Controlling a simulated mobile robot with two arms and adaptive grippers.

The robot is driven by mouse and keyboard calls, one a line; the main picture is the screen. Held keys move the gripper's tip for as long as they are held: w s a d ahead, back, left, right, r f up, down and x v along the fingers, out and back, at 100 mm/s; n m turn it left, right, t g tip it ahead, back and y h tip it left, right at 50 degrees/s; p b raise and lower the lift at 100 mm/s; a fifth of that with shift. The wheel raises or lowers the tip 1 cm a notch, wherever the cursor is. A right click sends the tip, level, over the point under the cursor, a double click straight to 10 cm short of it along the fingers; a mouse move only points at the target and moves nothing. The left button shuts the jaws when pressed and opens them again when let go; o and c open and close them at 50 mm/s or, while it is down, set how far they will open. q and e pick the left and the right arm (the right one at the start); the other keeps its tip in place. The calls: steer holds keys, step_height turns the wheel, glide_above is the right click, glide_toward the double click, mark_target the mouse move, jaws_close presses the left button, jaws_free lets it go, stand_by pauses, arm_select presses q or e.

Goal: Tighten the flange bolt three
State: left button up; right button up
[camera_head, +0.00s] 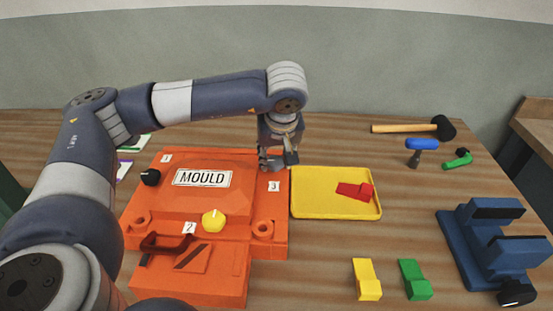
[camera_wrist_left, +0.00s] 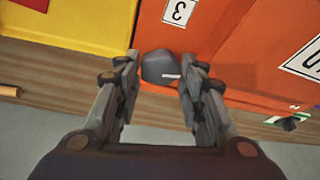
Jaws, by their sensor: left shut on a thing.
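The orange mould (camera_head: 190,205) lies on the table with a white MOULD label. Flange bolt three has a dark grey knob (camera_wrist_left: 162,68) with a small white mark, close to the label 3 (camera_wrist_left: 179,11). My left gripper (camera_head: 278,163) reaches down over the mould's far right corner. In the left wrist view its fingers (camera_wrist_left: 160,72) are shut on the grey knob, one on each side. The gripper mostly hides this knob in the head view. A black knob (camera_head: 150,177) is beside label 1 and a yellow knob (camera_head: 213,220) beside label 2. My right gripper is out of view.
A yellow tray (camera_head: 320,207) with a red piece (camera_head: 355,191) adjoins the mould's right side. A mallet (camera_head: 440,127), blue-headed tool (camera_head: 422,144) and green clamp-like item (camera_head: 458,160) lie at back right. Yellow (camera_head: 366,280) and green (camera_head: 413,280) pieces and a blue vise (camera_head: 485,245) are in front.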

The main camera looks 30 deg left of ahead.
arm_select(q)
steer(key=shift+m, duration=0.3)
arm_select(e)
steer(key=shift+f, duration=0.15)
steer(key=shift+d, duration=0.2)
arm_select(q)
steer(key=o, duration=1)
steer(key=shift+o, duration=0.2)
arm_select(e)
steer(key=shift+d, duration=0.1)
arm_select(q)
steer(key=v, duration=0.8)
